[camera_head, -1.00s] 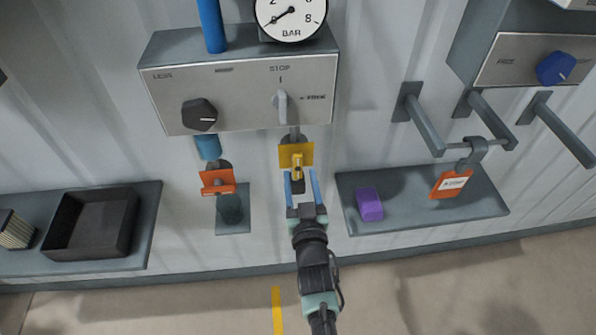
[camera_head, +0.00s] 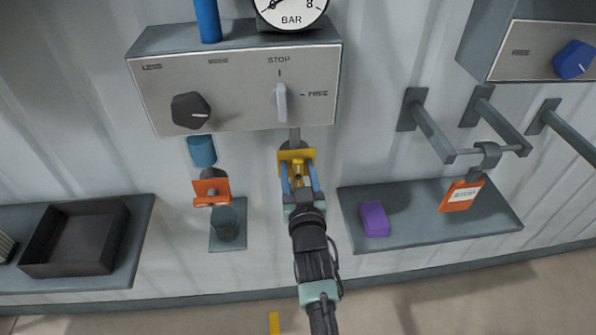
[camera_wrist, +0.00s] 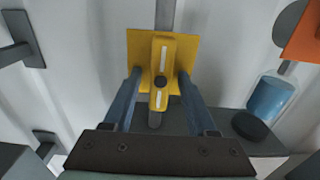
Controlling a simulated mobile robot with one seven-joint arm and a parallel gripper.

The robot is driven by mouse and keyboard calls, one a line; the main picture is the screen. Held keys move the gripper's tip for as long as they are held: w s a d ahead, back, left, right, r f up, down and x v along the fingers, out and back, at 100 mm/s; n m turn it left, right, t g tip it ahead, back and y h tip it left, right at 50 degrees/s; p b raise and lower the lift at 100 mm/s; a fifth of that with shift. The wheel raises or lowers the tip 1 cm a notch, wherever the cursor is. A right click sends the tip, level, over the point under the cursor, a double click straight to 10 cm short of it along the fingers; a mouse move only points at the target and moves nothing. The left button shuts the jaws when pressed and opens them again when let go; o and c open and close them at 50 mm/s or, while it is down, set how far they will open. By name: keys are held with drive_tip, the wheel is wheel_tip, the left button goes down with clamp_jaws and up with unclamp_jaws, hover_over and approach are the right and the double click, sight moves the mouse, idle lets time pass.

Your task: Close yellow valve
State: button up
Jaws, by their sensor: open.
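The yellow valve (camera_head: 297,155) is on a grey pipe below the panel, at the middle of the head view. In the wrist view its square yellow plate (camera_wrist: 187,55) sits behind a yellow handle (camera_wrist: 161,50) with white stripes and a dark centre bolt. The handle lies in line with the pipe. My gripper (camera_head: 299,178) is open, and its two blue fingers stand on either side of the handle. In the wrist view the gripper (camera_wrist: 160,78) shows gaps between fingers and handle. Whether the fingertips touch the plate is unclear.
An orange valve (camera_head: 211,192) is to the left, above a dark cup (camera_head: 227,225). The panel (camera_head: 236,92) with knobs is above. A shelf (camera_head: 400,238) with a purple block (camera_head: 374,219) is right. Hook rails (camera_head: 432,132) hold an orange tag (camera_head: 460,196). A black tray (camera_head: 75,238) is left.

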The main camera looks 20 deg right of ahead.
clamp_jaws()
drive_tip(key=shift+f+m+b, duration=0.1)
drive_tip(key=shift+m+b, duration=0.2)
drive_tip(key=m+b, duration=0.1)
drive_tip(key=m, duration=0.1)
drive_tip(key=m+b, duration=0.1)
drive_tip(key=shift+d+f+m+b, duration=0.1)
drive_tip(key=shift+f+m+b, duration=0.1)
drive_tip(key=shift+m+b, duration=0.15)
drive_tip(key=m+b, duration=0.1)
drive_tip(key=m, duration=0.3)
drive_tip(key=shift+s+d+m, duration=0.1)
drive_tip(key=shift+m, duration=0.15)
drive_tip(key=m, duration=0.4)
drive_tip(key=shift+d+f+m, duration=0.1)
drive_tip(key=shift+m, duration=0.2)
drive_tip(key=shift+f+m, duration=0.15)
drive_tip(key=shift+m, duration=2.05)
unclamp_jaws()
drive_tip(key=shift+d, duration=0.1)
